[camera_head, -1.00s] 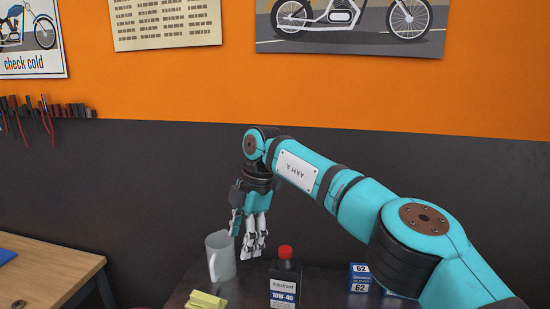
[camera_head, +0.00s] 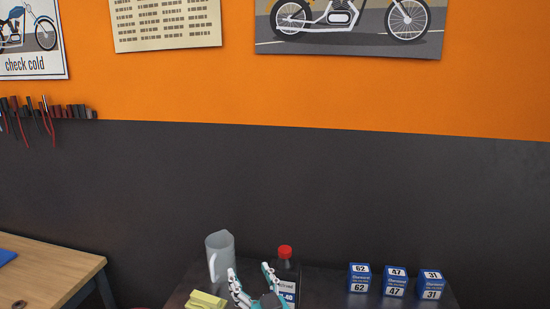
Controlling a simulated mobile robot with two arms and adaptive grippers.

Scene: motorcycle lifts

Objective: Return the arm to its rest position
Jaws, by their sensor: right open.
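My right gripper (camera_head: 254,287) shows at the bottom edge of the head view. Its white and teal fingers point up and stand apart with nothing between them. It is in front of the dark bottle with the red cap (camera_head: 285,252) and hides part of its label. The rest of my right arm is out of view below. My left gripper is not in view.
A grey jug (camera_head: 220,258) and yellow cloth-like item (camera_head: 206,300) are on the dark table (camera_head: 335,288) left of the bottle. Blue filter boxes marked 62 (camera_head: 359,279), 47 (camera_head: 395,283) and 31 (camera_head: 430,285) stand at right. A wooden bench (camera_head: 45,277) is at left.

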